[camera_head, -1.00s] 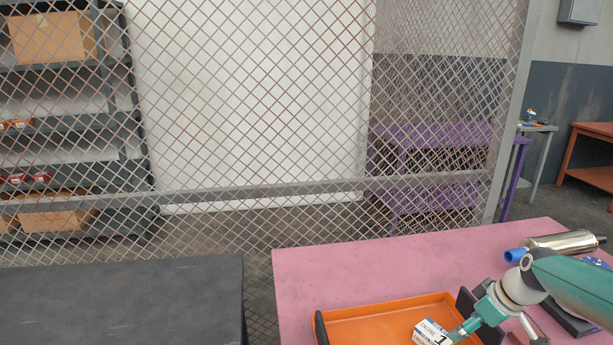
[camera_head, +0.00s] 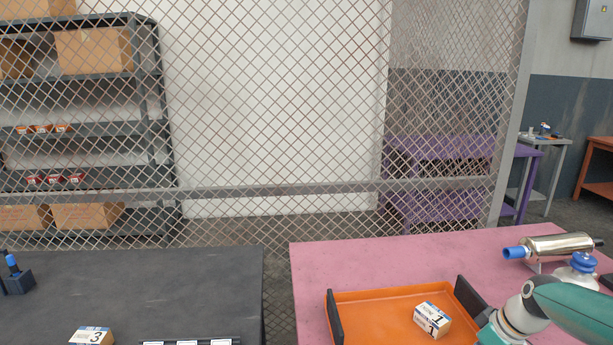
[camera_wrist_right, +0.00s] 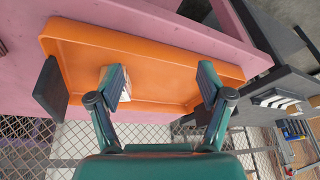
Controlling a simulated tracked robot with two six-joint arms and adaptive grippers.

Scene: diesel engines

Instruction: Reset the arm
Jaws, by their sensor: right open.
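My right arm (camera_head: 570,312) comes in from the right in the head view, with its gripper partly cut off at the lower edge. In the right wrist view my right gripper (camera_wrist_right: 162,84) is open, with its two fingers spread above the orange tray (camera_wrist_right: 160,62). A small white and cardboard-coloured box marked 1 (camera_head: 432,319) rests in the orange tray (camera_head: 375,297) in the head view. In the wrist view the box (camera_wrist_right: 125,93) is partly hidden behind the left finger; I cannot tell whether they touch. My left gripper is not in view.
The tray, with dark end handles, stands on a pink table (camera_head: 400,262). A dark table (camera_head: 180,275) holds a box marked 3 (camera_head: 91,336). A mesh fence (camera_head: 280,120) stands behind.

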